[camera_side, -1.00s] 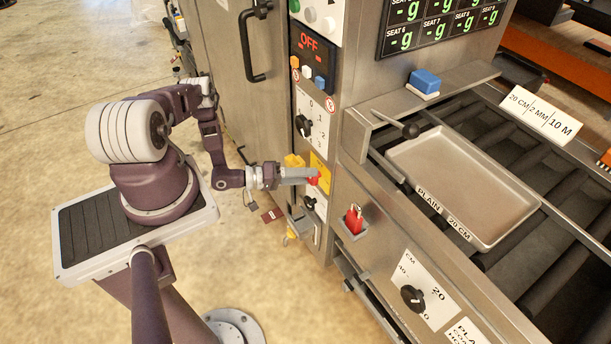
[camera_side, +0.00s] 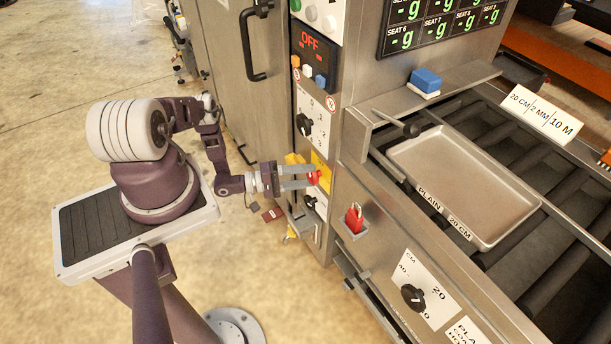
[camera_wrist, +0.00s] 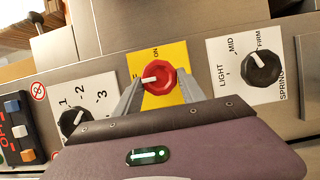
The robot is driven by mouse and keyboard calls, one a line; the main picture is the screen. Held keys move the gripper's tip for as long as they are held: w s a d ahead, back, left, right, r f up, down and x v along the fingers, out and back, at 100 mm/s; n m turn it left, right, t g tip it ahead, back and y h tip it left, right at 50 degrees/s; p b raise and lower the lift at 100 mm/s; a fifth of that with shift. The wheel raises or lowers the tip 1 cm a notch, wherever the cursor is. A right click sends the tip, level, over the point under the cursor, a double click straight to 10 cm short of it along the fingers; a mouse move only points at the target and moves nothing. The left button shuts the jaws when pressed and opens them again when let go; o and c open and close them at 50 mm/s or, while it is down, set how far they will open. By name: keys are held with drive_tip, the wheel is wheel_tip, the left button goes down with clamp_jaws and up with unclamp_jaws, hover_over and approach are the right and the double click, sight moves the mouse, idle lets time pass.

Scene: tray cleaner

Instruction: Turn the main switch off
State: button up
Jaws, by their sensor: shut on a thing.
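The main switch is a red rotary knob (camera_wrist: 160,78) on a yellow plate (camera_wrist: 178,53), seen in the wrist view. Its white pointer mark points left, away from the ON label at the top of the plate. Another label at the plate's left is mostly hidden by a finger. My gripper (camera_wrist: 160,85) is shut on the knob, one finger on each side. In the side view, my gripper (camera_side: 313,177) reaches the red knob (camera_side: 314,178) on the machine's front, its two fingers one above the other.
A black dial marked 1, 2, 3 (camera_wrist: 72,122) lies left of the switch, and a LIGHT-MID-FIRM dial (camera_wrist: 261,67) lies right. A display (camera_side: 312,42) reads OFF. A red part (camera_side: 354,218) sticks out from the panel nearby. The tray (camera_side: 462,186) rests on rollers.

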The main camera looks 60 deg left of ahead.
drive_tip(key=o, duration=1.3)
drive_tip(key=s+r, duration=0.1)
drive_tip(key=r, duration=0.1)
drive_tip(key=s+a+r, duration=0.1)
drive_tip(key=s+r, duration=0.1)
drive_tip(key=s+a+r, duration=0.1)
drive_tip(key=r, duration=0.2)
drive_tip(key=shift+s, duration=0.3)
